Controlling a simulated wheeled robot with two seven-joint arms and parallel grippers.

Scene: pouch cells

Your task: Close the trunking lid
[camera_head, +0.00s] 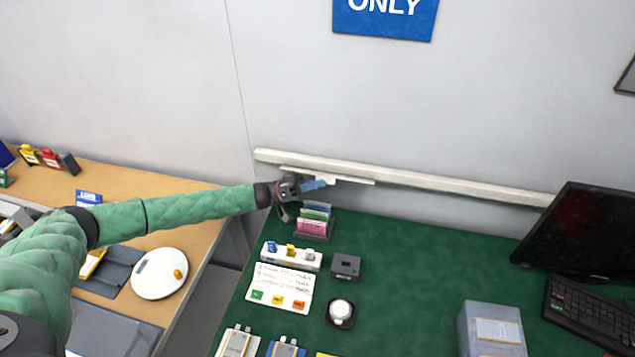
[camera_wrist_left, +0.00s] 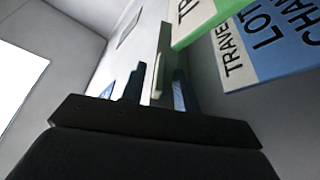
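The white trunking (camera_head: 440,182) runs along the wall behind the green bench in the head view. A thin pale strip, seemingly its lid (camera_head: 350,179), stands out from the trunking's front near the left end. My left gripper (camera_head: 318,184) is at this strip, in front of the trunking. In the left wrist view the fingers (camera_wrist_left: 155,90) are apart, with the upright strip (camera_wrist_left: 162,60) between them. A gap shows on the strip's left side; contact on its right side is unclear. The lid's hinge line is too small to tell. My right gripper is out of view.
A rack of coloured traveler cards (camera_head: 314,222) stands just below my left gripper; the cards also loom close in the wrist view (camera_wrist_left: 265,45). A monitor (camera_head: 585,235) stands at the right. The green mat (camera_head: 430,250) between them is largely clear.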

